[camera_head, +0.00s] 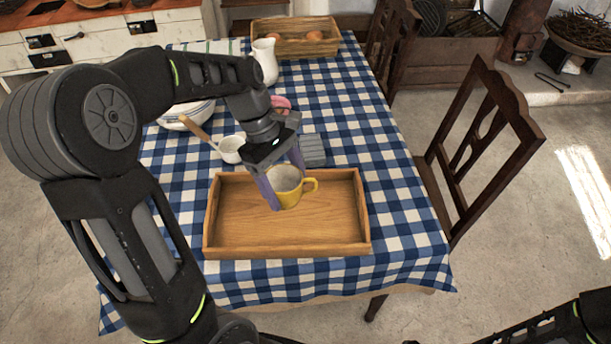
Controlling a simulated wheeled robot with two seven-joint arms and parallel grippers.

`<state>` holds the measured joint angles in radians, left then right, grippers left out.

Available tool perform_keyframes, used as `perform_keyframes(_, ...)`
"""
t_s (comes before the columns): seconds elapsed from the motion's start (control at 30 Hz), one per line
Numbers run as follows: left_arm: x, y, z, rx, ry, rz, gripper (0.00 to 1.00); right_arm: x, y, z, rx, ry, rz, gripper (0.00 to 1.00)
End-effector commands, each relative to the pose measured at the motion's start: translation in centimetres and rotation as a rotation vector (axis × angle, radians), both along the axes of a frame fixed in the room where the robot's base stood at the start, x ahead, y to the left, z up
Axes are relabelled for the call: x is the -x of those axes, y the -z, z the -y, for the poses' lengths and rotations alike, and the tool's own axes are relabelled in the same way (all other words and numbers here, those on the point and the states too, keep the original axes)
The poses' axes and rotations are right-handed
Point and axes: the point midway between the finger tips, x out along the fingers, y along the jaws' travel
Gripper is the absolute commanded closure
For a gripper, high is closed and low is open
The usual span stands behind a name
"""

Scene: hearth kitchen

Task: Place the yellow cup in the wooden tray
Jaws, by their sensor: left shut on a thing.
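The yellow cup (287,194) is held upright by my left gripper (281,186), with one finger on each side of its body. Its handle points right, and its inside looks pale. The wooden tray (232,244) lies on the checked tablecloth near the front of the table. The cup appears over the tray's middle, inside its rim in the picture. I cannot tell whether its base touches the tray floor. The tray shows nothing else in it. Of my right arm, only a part shows at the bottom right; its gripper is out of view.
Behind the tray on the table (406,224) are a white ladle (231,150), a bowl (187,115), a grey ridged block (313,150), a pink item (281,103), a white pitcher (265,62) and a wooden crate (294,46). A chair (478,150) stands right.

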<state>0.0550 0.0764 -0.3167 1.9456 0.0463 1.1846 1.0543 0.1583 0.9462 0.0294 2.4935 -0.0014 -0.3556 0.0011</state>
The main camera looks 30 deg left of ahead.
Motion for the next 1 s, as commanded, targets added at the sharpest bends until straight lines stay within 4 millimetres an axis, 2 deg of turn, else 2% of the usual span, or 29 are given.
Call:
perform_keyframes(0.43, 0.0, 0.2, 0.0, 0.0, 0.0, -0.001, 0.77, 0.2, 0.0, 0.0, 0.0, -0.001, -0.003, 0.64)
perform_keyframes(0.57, 0.1, 1.8, 0.0, 0.001, 0.001, -0.004, 0.77, 0.1, 0.0, 0.0, 0.0, -0.001, -0.003, 0.64)
perform_keyframes(0.8, 0.1, 5.8, 0.0, 0.002, 0.0, -0.003, 0.77, 0.1, 0.0, 0.0, 0.0, -0.001, -0.002, 0.64)
perform_keyframes(1.0, 0.0, 6.3, 0.0, 0.0, 0.001, 0.0, 0.77, 0.1, 0.0, 0.0, 0.0, -0.001, -0.002, 0.64)
